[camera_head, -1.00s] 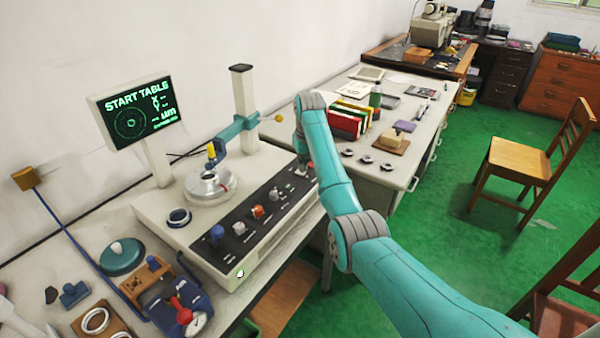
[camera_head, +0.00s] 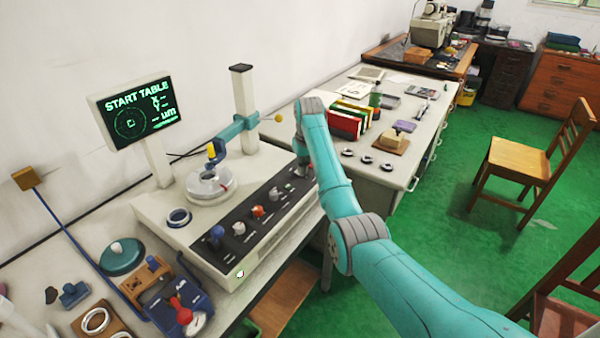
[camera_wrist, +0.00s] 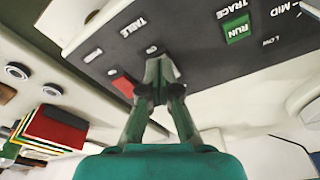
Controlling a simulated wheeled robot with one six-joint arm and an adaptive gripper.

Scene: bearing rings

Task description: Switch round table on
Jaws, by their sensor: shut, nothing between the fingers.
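The round table (camera_head: 225,184) is a pale metal disc on the machine's grey top in the head view. The monitor (camera_head: 138,112) reads "START TABLE" in green. My gripper (camera_head: 302,170) is at the far right end of the dark control panel (camera_head: 228,250). In the wrist view my gripper (camera_wrist: 162,70) is shut and empty, its fingertips at the panel near the "TABLE" label (camera_wrist: 133,27). A red switch (camera_wrist: 123,86) is right beside the fingers and partly hidden by them. I cannot tell whether they touch it or which way it is set.
A green "RUN" label (camera_wrist: 237,29) is further along the panel. A blue knob (camera_head: 217,232) and an orange knob (camera_head: 257,211) stand on it. A probe arm (camera_head: 235,130) reaches over the round table. Red and green binders (camera_head: 345,122) stand on the bench beyond.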

